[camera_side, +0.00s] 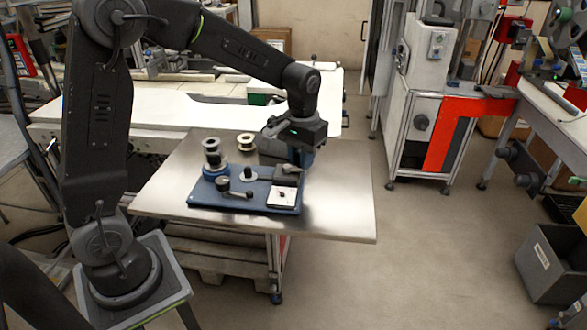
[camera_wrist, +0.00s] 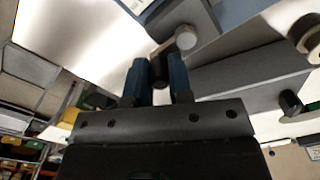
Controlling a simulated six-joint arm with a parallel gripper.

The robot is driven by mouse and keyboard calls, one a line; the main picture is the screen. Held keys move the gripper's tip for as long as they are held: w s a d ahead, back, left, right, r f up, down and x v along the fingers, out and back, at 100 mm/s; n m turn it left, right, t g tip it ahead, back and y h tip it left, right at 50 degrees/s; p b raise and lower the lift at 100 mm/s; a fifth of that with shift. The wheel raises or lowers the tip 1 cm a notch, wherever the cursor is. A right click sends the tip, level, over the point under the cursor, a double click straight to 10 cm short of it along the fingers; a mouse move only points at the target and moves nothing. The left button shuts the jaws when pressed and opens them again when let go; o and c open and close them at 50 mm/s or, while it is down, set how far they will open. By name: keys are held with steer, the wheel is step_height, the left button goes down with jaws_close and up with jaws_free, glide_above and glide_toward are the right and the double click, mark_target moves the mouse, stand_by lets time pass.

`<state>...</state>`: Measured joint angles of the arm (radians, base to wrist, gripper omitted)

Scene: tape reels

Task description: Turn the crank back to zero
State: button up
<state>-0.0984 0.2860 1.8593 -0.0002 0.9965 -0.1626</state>
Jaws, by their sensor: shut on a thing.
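My gripper (camera_side: 304,160) is over the right back part of the blue board (camera_side: 205,194) in the side view. In the wrist view its two blue fingers (camera_wrist: 160,75) are closed around a dark handle (camera_wrist: 160,66) at the end of a grey crank arm. The crank (camera_wrist: 186,37) has a round pale hub just beyond the fingers. In the side view the grey crank (camera_side: 287,173) is partly hidden by my gripper. A white dial card (camera_side: 282,197) with a small dark pointer lies in front of it; its reading is too small to tell.
A second, dark-knobbed lever (camera_side: 236,192) and a small spindle (camera_side: 248,175) stand on the board. A reel (camera_side: 211,146) stands at its left back. The table is clear at right.

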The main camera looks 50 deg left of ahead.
steer(key=shift+w+a, duration=0.35)
steer(key=shift+a, duration=0.25)
steer(key=shift+a, duration=0.8)
steer(key=shift+s+a, duration=0.25)
steer(key=shift+a, duration=0.3)
steer(key=shift+s+a, duration=0.1)
